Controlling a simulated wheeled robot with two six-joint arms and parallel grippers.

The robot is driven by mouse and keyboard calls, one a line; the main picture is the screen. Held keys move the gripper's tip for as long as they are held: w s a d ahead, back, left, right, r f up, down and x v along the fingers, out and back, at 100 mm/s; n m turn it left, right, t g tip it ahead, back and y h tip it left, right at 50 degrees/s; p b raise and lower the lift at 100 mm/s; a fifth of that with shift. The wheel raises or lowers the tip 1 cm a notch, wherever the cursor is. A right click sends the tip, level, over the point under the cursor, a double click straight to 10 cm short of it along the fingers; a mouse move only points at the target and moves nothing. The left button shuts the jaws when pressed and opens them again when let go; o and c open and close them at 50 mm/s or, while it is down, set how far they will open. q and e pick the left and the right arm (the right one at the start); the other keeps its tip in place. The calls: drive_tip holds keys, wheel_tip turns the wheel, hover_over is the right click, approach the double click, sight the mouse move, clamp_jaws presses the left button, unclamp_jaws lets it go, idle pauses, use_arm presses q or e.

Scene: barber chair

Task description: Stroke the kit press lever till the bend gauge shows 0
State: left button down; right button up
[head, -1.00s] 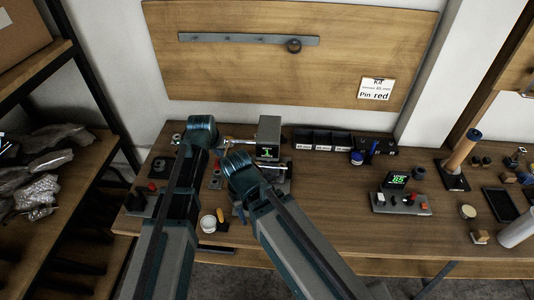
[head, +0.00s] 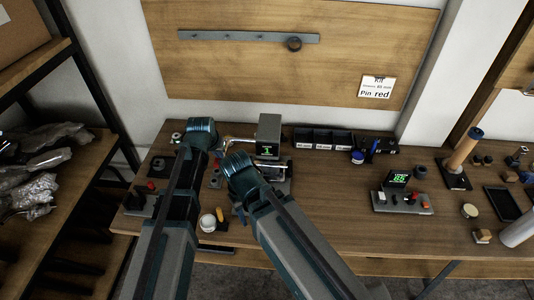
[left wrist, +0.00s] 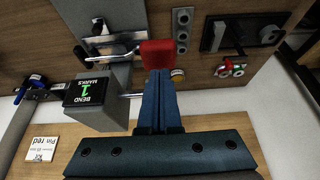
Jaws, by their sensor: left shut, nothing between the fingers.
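The kit press (head: 269,130) is a grey block on the bench, and it also shows in the left wrist view (left wrist: 112,105). Its bend gauge (left wrist: 86,92) reads 1 in green. The lever's red knob (left wrist: 157,53) sits at the end of a metal rod. My left gripper (head: 216,146) is beside the press on its left. Its fingers (left wrist: 158,78) are together and empty, with their tips at the knob; I cannot tell whether they touch it. My right gripper (head: 240,212) is mostly hidden by its arm in front of the press.
Black bins (head: 322,141) stand right of the press. A control box (head: 401,202) with a green display sits further right. A white tub (head: 208,223) is near the front edge. A grey block with holes (left wrist: 182,28) lies beside the lever.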

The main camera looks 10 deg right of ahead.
sight(219, 164)
use_arm(q)
drive_tip(key=shift+s+a+f+b, duration=0.1)
drive_tip(key=shift+s+f+b, duration=0.1)
drive_tip(key=shift+f+b, duration=1.2)
drive_tip(key=shift+s+f+b, duration=0.2)
drive_tip(key=shift+f+b, duration=1.1)
drive_tip(key=shift+f, duration=0.1)
drive_tip(key=shift+r, duration=0.15)
drive_tip(key=r+p, duration=0.5)
drive_tip(key=shift+w, duration=0.35)
drive_tip(key=shift+w+r+p, duration=0.1)
drive_tip(key=shift+r+p, duration=0.1)
drive_tip(key=shift+p, duration=0.15)
drive_tip(key=r+p, duration=0.2)
drive_tip(key=w+r+p, duration=0.1)
drive_tip(key=r+p, duration=0.3)
drive_tip(key=shift+w+d, duration=0.35)
drive_tip(key=shift+d, duration=0.05)
drive_tip(key=shift+f, duration=0.15)
